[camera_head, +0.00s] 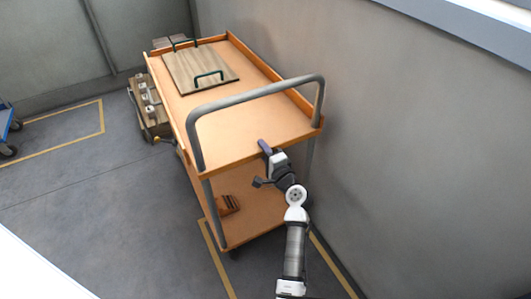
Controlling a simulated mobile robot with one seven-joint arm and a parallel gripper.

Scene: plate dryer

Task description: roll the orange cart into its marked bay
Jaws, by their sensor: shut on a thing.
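The orange cart (240,128) stands along the right wall, with two shelves and a grey hoop handle (255,91) at its near end. My gripper (262,165) is at this near end, below the handle, shut on the edge of the upper shelf. One finger shows above the edge and one below; the exact contact is too small to see. Yellow floor lines show beside the cart's near end, one on the left (217,260) and one on the right (333,266). Another yellow outline (103,116) lies on the floor at the left. Which one is the cart's bay cannot be told.
A wooden tray with dark green handles (200,68) lies on the upper shelf. A small brown object (228,204) sits on the lower shelf. A low wooden unit (147,108) stands at the cart's far left. A blue cart (6,125) shows at the left edge. Floor between is clear.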

